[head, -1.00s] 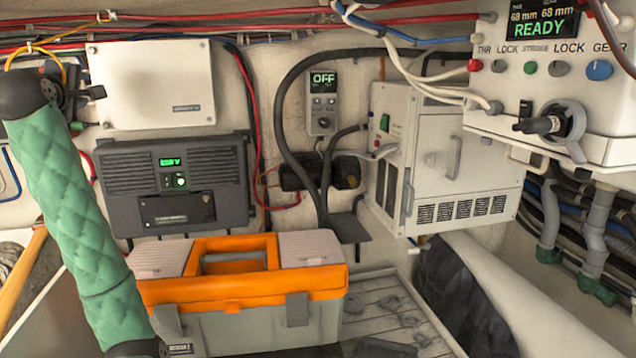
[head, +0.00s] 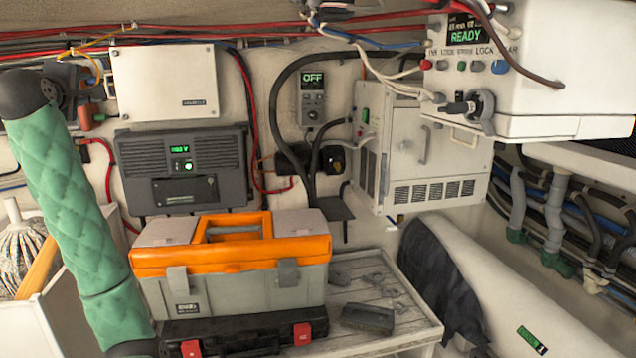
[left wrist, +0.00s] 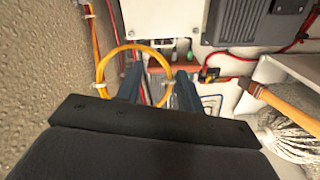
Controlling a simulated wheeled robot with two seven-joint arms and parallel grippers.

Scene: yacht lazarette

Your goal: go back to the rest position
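My left arm in its green sleeve rises along the left of the head view. My left gripper (head: 97,92) is at its upper end, small and partly hidden, in front of the wall left of the white panel box. In the left wrist view the two dark fingers (left wrist: 158,92) stand apart with nothing seen held between them. A yellow cable loop (left wrist: 101,66) shows behind and beside the fingers; I cannot tell whether it touches them. My right gripper is in neither view.
An orange-lidded toolbox (head: 292,254) and a black case with red latches (head: 240,332) stand on a slatted bench (head: 408,325). A control box (head: 545,75) reading READY juts out upper right. A mop (head: 22,255) stands at left.

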